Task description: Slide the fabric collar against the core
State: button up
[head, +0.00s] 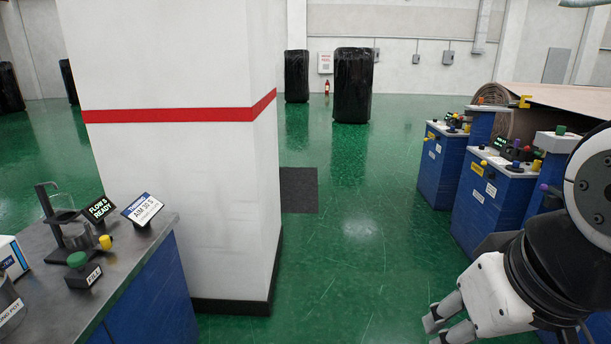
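A large brown roll (497,93) lies on the machine at the right, with its layered round end facing me and a sheet running off to the right. I cannot make out a separate fabric collar or a core on it. My gripper (436,331) is at the bottom right, well in front of the blue machine cabinets and apart from them. Its pale fingers point left and down, and the lower one is near the picture's edge. I see nothing held, but the gap between the fingertips is unclear.
Blue cabinets (487,197) with coloured knobs stand at the right. A white pillar (180,190) with a red band stands left of centre. A grey-topped bench (60,300) with instruments is at the lower left. Black wrapped rolls (352,85) stand behind. Green floor (350,260) is clear between.

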aim_at(535, 153)
jog(key=i+j+z, duration=0.2)
jog(key=i, duration=1.65)
jog(key=i+z, duration=0.3)
jog(key=i, duration=0.35)
jog(key=i+z, duration=0.3)
jog(key=i, duration=0.3)
jog(key=i+j+z, duration=0.3)
jog(key=i, duration=0.3)
jog(key=i+z, duration=0.35)
jog(key=i+j+z, duration=0.15)
jog(key=i+z, duration=0.25)
jog(key=i+j+z, duration=0.35)
jog(key=i+l+u, duration=0.1)
jog(key=i, duration=0.35)
jog(key=i+l+u, duration=0.1)
jog(key=i+l, duration=0.25)
jog(key=i, duration=0.15)
